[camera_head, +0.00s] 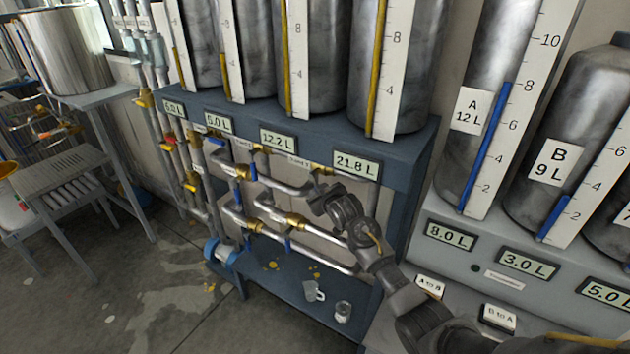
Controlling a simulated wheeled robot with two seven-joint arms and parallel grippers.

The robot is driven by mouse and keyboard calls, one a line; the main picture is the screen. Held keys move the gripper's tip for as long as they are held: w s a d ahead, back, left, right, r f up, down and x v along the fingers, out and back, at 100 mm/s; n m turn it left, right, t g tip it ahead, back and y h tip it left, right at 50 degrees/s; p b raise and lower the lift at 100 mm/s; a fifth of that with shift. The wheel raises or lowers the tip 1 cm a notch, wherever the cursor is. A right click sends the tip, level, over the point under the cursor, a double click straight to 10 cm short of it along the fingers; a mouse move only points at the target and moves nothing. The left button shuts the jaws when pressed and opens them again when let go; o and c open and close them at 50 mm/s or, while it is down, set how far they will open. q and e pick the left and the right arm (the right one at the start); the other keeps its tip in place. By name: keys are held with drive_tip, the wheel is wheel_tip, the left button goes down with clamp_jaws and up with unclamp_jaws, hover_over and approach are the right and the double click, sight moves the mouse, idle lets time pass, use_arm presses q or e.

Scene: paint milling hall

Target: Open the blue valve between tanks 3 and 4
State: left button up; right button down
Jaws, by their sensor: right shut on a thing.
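My right gripper (318,186) is at the pipework below the 12.2 L and 21.8 L displays. It is shut at a brass valve (321,169) on the upper pipe there. The fingers cover the valve's handle, so I cannot see its colour or angle. The third tank (316,50) and fourth tank (412,60) stand above, with the 12.2 L display (278,138) and the 21.8 L display (357,166) below them. My left gripper is not in view.
Other blue-handled valves (253,173) sit on nearby pipes, close to my right gripper. A blue pump (220,251) is at lower left. A cup (313,291) and a jar (343,312) stand on the lower shelf. Tanks A (469,112) and B (553,162) are at right.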

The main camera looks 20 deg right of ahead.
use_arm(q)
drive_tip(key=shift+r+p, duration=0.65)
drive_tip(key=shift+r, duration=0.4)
use_arm(e)
drive_tip(key=shift+s+d+r+n+g+h, duration=0.15)
drive_tip(key=shift+s+d+n+g+h, duration=0.2)
drive_tip(key=shift+g, duration=0.25)
drive_tip(key=c, duration=1.3)
unclamp_jaws()
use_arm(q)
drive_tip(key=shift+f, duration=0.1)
use_arm(e)
drive_tip(key=shift+s, duration=0.1)
drive_tip(key=shift+s+r, duration=0.1)
drive_tip(key=shift+s, duration=0.15)
use_arm(q)
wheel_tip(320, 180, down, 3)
drive_tip(key=b, duration=0.2)
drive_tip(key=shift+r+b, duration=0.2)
drive_tip(key=shift+b, duration=0.2)
use_arm(e)
drive_tip(key=v, duration=1)
